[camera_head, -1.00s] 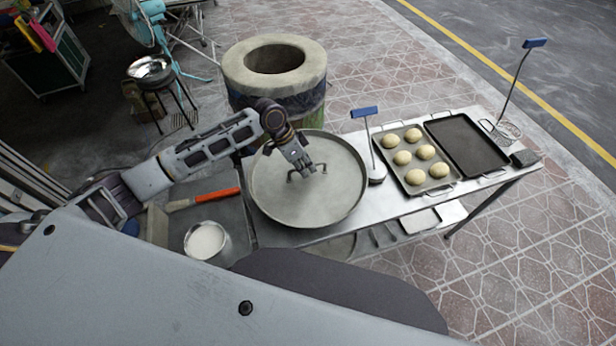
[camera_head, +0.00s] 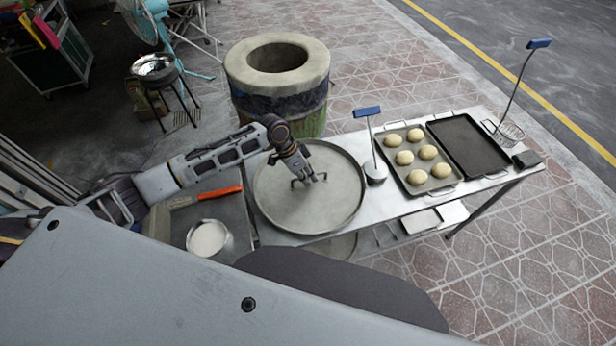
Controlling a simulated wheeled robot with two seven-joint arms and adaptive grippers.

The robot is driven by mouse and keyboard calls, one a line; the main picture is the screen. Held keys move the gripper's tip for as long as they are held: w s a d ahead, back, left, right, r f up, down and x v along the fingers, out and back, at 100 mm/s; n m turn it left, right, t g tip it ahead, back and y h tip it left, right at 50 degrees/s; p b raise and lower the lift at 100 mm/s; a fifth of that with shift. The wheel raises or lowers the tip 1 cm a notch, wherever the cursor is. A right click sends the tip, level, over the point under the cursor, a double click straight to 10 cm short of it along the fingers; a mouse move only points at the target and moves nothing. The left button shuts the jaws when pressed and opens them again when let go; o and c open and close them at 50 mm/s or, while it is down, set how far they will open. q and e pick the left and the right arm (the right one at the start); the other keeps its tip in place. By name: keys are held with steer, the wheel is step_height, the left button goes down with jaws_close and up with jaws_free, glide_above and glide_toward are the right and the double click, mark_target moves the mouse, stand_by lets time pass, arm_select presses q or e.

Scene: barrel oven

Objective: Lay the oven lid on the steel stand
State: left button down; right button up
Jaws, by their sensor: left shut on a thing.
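The oven lid is a large round grey steel disc (camera_head: 335,205) with a dark bar handle (camera_head: 296,184) at its middle. My left gripper (camera_head: 308,178) is over the lid's centre and shut on that handle. The lid lies flat and level over the left part of the long steel table (camera_head: 352,150). Whether its underside touches the table is hidden. The barrel oven (camera_head: 318,72) stands behind the table with its round mouth uncovered. A small stand with thin dark legs (camera_head: 186,98) stands at the far left under a shiny bowl (camera_head: 153,66). My right gripper is not in view.
Right of the lid are a blue-handled tool (camera_head: 368,113), a tray (camera_head: 444,187) with several dough balls, an empty dark tray (camera_head: 468,145) and a wire skimmer (camera_head: 510,130). Left are an orange-handled brush (camera_head: 220,193) and a white-filled pot (camera_head: 207,238).

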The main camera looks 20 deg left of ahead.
arm_select(q)
steer(key=shift+f, duration=0.25)
steer(key=c, duration=1.5)
jaws_free()
steer(key=shift+c, duration=0.2)
steer(key=v, duration=1.2)
steer(key=shift+b, duration=0.3)
